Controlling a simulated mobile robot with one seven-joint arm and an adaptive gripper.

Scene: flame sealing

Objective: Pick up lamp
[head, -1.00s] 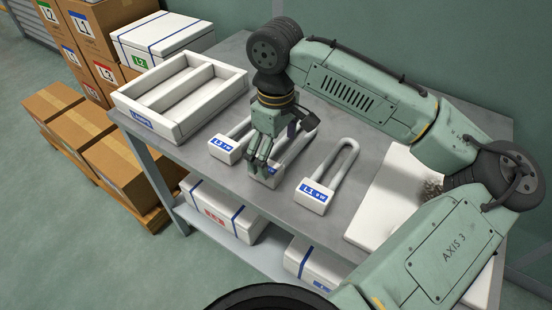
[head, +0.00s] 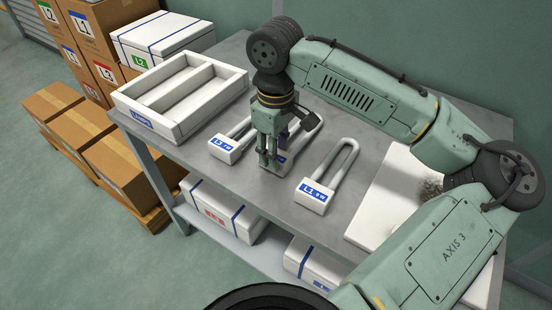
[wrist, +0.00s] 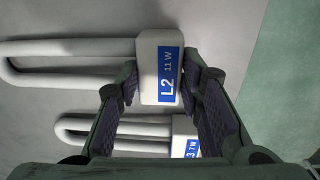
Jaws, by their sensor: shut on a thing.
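Three white U-shaped tube lamps with blue-labelled blocks are in view. My gripper (head: 268,160) is shut on the block of the middle one, the L2 11 W lamp (head: 281,157). In the wrist view its block (wrist: 160,67) sits between the two fingers of my gripper (wrist: 163,78), and its tube runs to the left. In the head view my fingers hide part of this block. The L3 7 W lamp (head: 224,149) lies to the left on the table. The L1 lamp (head: 314,196) lies to the right on the table.
A white compartment tray (head: 160,129) stands on the table's left side, its slots empty. A flat white panel (head: 380,205) lies at the right. Boxes stand on the lower shelf, and cartons (head: 120,162) at the left. The grey table (head: 260,205) is clear in front.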

